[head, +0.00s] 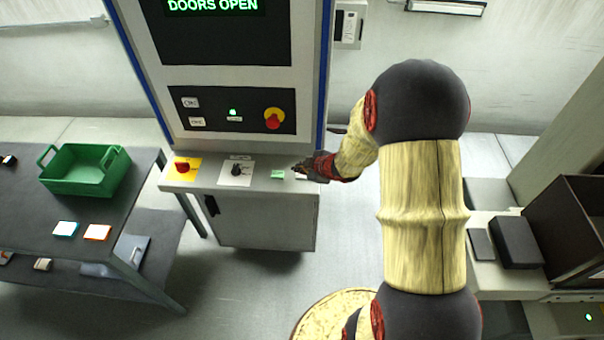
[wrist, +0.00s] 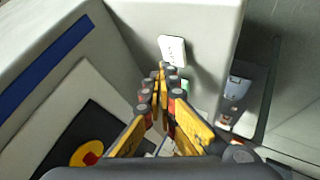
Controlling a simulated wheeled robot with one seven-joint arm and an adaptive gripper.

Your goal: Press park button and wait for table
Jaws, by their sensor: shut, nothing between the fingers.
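The machine's control console shows a screen (head: 213,30) reading "DOORS OPEN". Its front ledge carries a small green button (head: 278,174) and, right of it, a pale label partly hidden by my gripper (head: 297,168). My gripper is shut and empty at the ledge's right end, just right of the green button. In the wrist view its fingertips (wrist: 166,72) are together in front of a white label plate (wrist: 173,50), with a green patch (wrist: 186,87) partly hidden behind them. I cannot read which control is the park button, nor tell whether the fingertips touch anything.
The ledge also has a red knob on a yellow plate (head: 182,167) and a black selector (head: 236,170). A red-and-yellow stop button (head: 273,119) sits on the upper panel. A table with a green crate (head: 85,170) stands left. A dark open bin (head: 570,235) is at right.

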